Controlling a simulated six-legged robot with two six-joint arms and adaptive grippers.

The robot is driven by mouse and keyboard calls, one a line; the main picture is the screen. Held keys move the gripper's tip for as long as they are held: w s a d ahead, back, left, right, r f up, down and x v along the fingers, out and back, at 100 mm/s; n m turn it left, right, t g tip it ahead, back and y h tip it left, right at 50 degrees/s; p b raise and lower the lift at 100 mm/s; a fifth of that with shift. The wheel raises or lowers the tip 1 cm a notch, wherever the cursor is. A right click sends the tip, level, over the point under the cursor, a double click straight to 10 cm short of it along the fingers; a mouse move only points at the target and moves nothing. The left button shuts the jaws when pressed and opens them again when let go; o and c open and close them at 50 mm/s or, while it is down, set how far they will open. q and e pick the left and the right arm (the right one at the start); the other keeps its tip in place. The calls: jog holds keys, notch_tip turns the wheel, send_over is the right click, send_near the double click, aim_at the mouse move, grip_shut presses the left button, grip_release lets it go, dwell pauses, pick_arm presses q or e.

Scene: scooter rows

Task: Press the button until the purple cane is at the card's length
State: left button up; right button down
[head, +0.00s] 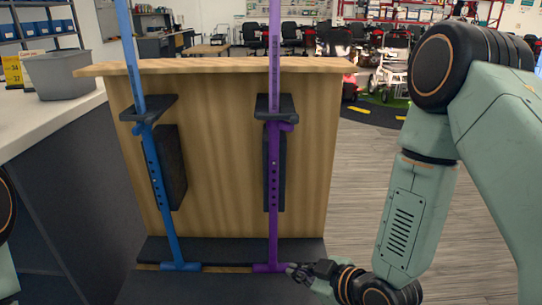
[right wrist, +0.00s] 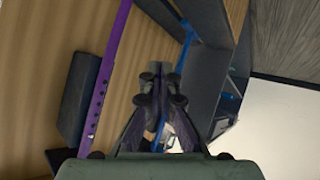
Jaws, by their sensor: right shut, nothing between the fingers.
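The purple cane (head: 274,200) stands upright in a dark holder on a wooden panel, its foot on a dark ledge. A row of holes runs along its lower tube; I cannot clearly make out the button. It also shows at the left of the right wrist view (right wrist: 103,85). My right gripper (head: 297,271) is shut and empty, low beside the cane's foot; I cannot tell whether they touch. It also shows in the right wrist view (right wrist: 153,90). Yellow cards (head: 13,70) with small numbers stand at the far left. My left gripper is out of view.
A blue cane (head: 160,180) stands slightly tilted in its own holder left of the purple one. A grey bin (head: 62,75) sits on a white counter (head: 45,120) at the left. Floor (head: 350,190) is open right of the wooden panel (head: 220,120).

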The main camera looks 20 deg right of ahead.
aim_at(274, 163)
jog(key=w+a+r+n+t+y+p, duration=0.1)
jog(key=w+r+n+t+y, duration=0.1)
jog(key=r, duration=0.6)
jog(key=w+a+r+n+t+y+p, duration=0.1)
jog(key=w+r+n+t+y, duration=0.1)
jog(key=r+n, duration=0.3)
notch_tip(274, 163, up, 3)
jog(key=shift+w+r, duration=0.1)
jog(key=shift+w, duration=0.75)
jog(key=shift+w+a, duration=0.1)
jog(key=w+d, duration=0.2)
jog(key=w, duration=0.6)
jog(key=shift+w+b, duration=0.15)
jog(key=shift+b, duration=0.3)
jog(key=shift+w+d+t, duration=0.1)
jog(key=shift+w+t, duration=0.05)
jog(key=shift+t, duration=0.15)
jog(key=shift+w, duration=0.3)
